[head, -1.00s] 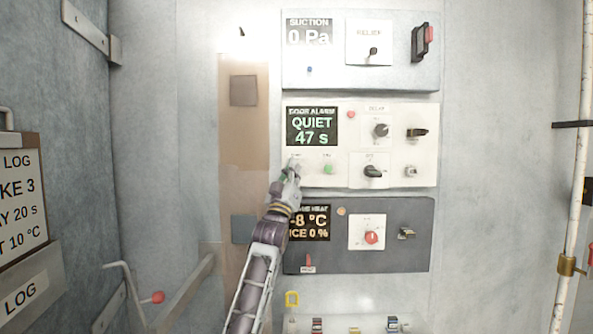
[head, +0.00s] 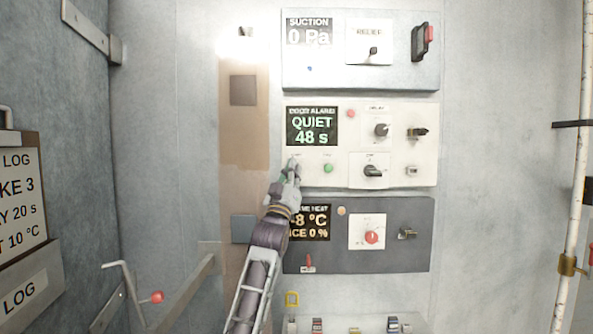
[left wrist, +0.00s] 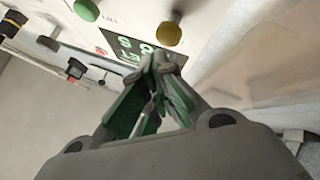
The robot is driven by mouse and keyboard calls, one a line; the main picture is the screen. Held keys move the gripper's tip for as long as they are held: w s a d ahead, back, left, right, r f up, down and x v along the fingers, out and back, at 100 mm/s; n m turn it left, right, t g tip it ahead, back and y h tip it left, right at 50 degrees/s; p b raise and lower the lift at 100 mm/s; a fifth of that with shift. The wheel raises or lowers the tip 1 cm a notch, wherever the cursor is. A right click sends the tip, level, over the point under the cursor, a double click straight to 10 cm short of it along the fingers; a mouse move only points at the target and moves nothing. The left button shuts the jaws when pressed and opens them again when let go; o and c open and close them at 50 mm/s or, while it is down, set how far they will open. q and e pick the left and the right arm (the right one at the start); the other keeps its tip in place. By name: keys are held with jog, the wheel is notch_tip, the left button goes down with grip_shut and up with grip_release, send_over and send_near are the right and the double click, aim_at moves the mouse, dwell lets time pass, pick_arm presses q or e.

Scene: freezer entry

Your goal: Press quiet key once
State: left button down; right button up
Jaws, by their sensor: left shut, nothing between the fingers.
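The door alarm panel (head: 420,170) is white, and its display (head: 311,126) reads QUIET 48 s. My left gripper (head: 291,168) is shut and empty in front of the panel's lower left, below the display. It covers much of the quiet key's spot in the head view. In the left wrist view a round yellow key (left wrist: 168,33), apparently the quiet key, shows just beyond the shut fingertips (left wrist: 160,62), with a small visible gap. A green key (head: 328,168) sits to the right; it also shows in the left wrist view (left wrist: 86,10). My right gripper is out of view.
The suction panel (head: 345,75) is above and the dark frame heat panel (head: 390,215) below. Knobs and switches stick out on the right of the panels. A bar (head: 185,292) and a red-tipped lever (head: 157,297) stand at lower left.

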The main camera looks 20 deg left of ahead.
pick_arm(q)
jog(key=s, duration=0.2)
jog(key=s+d+b, duration=0.1)
jog(key=s, duration=0.1)
jog(key=shift+s+d, duration=0.2)
jog(key=shift+s, duration=0.2)
dwell(0.4)
dwell(0.5)
